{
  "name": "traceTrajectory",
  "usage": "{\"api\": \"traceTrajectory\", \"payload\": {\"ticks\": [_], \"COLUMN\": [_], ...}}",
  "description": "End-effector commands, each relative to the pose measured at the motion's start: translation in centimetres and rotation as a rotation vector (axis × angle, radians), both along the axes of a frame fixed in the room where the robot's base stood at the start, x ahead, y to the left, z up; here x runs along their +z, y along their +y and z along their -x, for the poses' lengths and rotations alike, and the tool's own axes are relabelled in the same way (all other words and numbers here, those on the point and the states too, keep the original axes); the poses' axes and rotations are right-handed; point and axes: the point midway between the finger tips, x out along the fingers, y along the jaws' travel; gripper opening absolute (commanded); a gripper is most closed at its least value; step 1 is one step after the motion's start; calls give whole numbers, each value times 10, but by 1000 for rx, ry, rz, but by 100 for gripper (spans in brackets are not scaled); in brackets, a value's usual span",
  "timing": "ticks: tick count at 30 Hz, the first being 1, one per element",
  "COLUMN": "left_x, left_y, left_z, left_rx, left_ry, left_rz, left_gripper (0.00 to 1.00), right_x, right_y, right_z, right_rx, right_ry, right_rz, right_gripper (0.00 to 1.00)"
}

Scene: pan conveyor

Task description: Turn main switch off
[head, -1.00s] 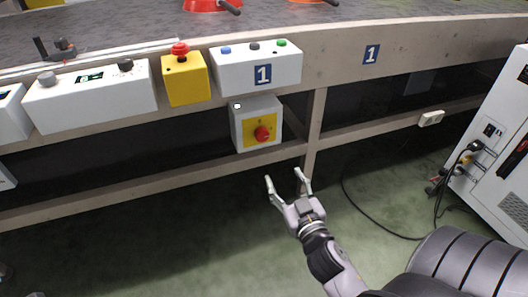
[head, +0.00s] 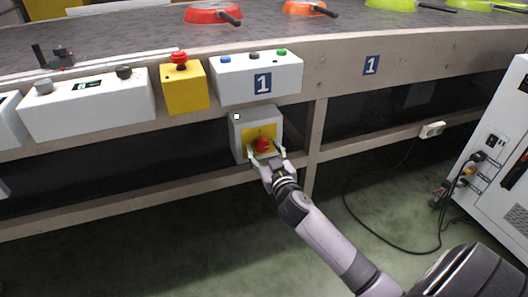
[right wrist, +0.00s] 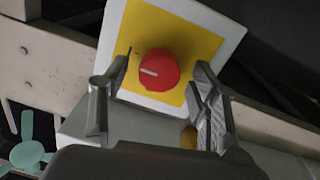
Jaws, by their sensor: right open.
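The main switch is a red rotary knob (head: 262,145) on a yellow plate, on the front of a light grey box (head: 241,125) under the conveyor's edge. The right wrist view shows the red knob (right wrist: 158,70) close up, with a pale mark near its left side, on the yellow plate (right wrist: 203,41). My right gripper (head: 267,152) is open, its two fingers on either side of the knob. In the right wrist view the fingers (right wrist: 160,90) stand left and right of the knob, with gaps; contact is not clear. My left gripper is not in view.
Above the switch box is a white button box (head: 283,88) marked 1. A yellow box with a red button (head: 180,60) and a white control box (head: 85,105) stand to its left. A wooden post (head: 315,140) rises close on the right. Pans (head: 212,14) lie on the conveyor.

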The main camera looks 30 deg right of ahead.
Motion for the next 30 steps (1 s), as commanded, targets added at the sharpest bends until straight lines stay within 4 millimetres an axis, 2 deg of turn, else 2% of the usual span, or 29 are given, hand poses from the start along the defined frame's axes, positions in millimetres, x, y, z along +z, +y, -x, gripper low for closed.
{"api": "traceTrajectory", "payload": {"ticks": [4, 12, 30], "left_x": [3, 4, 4], "left_y": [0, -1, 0], "left_z": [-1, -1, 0], "left_rx": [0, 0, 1], "left_ry": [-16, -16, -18], "left_rz": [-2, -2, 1], "left_gripper": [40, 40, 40], "right_x": [0, 0, 0], "right_y": [-2, -2, -2], "right_z": [-7, -8, -7], "right_rx": [-1, 0, 0], "right_ry": [0, 0, 0], "right_rz": [1, 0, 0], "right_gripper": [56, 55, 15]}}
